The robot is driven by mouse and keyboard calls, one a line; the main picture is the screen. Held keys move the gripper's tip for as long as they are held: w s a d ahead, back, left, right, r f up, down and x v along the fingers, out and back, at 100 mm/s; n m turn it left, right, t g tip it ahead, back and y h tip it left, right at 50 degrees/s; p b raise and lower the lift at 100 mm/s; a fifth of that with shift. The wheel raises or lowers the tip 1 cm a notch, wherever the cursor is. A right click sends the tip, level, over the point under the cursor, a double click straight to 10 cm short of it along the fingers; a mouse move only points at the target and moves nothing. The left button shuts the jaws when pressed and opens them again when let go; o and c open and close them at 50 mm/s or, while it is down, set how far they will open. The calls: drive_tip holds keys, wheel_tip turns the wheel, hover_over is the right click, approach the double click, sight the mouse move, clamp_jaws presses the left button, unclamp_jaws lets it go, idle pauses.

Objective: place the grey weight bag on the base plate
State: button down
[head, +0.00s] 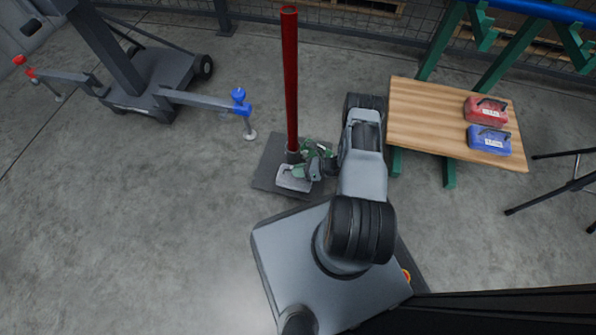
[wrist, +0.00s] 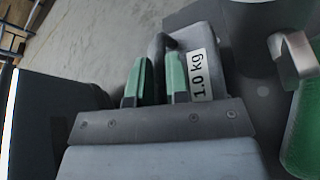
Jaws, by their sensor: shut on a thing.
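The grey weight bag (head: 294,178) is at the foot of the red post, over the dark square base plate (head: 268,170). I cannot tell whether it rests on the plate or hangs just above it. In the wrist view the grey bag (wrist: 216,62) shows its white "1.0 kg" label and dark handle. My gripper (head: 312,166) is shut on the bag's handle, with its green fingers (wrist: 158,82) on either side of it. My gripper and arm hide part of the plate's right side.
The red post (head: 290,80) rises from the plate close to the bag. A wooden table (head: 425,125) at right holds a red weight bag (head: 485,109) and a blue one (head: 489,139). A wheeled grey stand (head: 150,80) is at upper left. The floor left of the plate is clear.

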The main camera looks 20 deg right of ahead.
sight(289, 175)
wheel_tip(289, 175, down, 3)
drive_tip(key=shift+a+f+b, duration=0.1)
drive_tip(key=shift+b, duration=0.85)
drive_tip(key=c, duration=1.1)
unclamp_jaws()
